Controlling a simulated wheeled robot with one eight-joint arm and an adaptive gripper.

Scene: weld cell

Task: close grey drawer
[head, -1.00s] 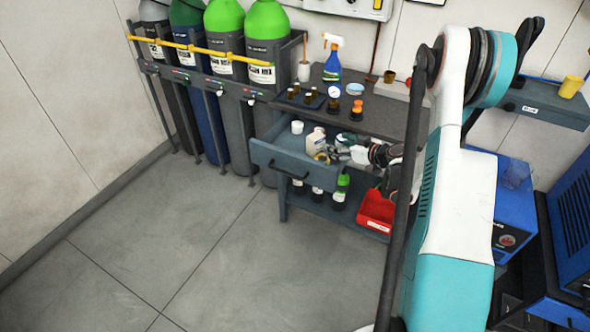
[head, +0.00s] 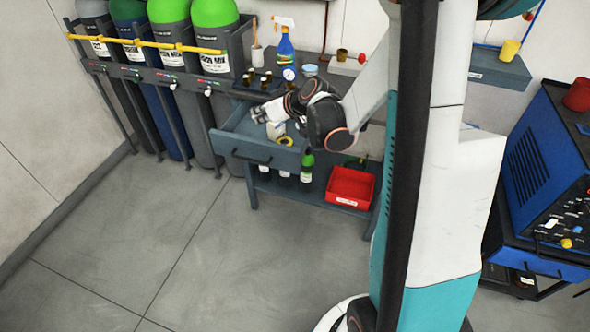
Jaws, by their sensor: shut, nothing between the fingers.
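The grey drawer (head: 231,145) is pulled out from the workbench on the left, with its dark handle (head: 250,157) on the front panel. Inside it I see a yellow ring-shaped item (head: 284,141) and a pale box-like item (head: 277,128). My gripper (head: 257,115) is shut and empty, over the open drawer, behind its front panel. The arm and wrist hide the drawer's right and rear part. Whether the fingers touch anything in the drawer cannot be told.
A red bin (head: 350,187) and several bottles stand on the shelf below the drawer. A blue spray bottle (head: 286,50) and small items stand on the benchtop. Gas cylinders (head: 215,100) stand left of the bench. The floor in front (head: 200,240) is clear.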

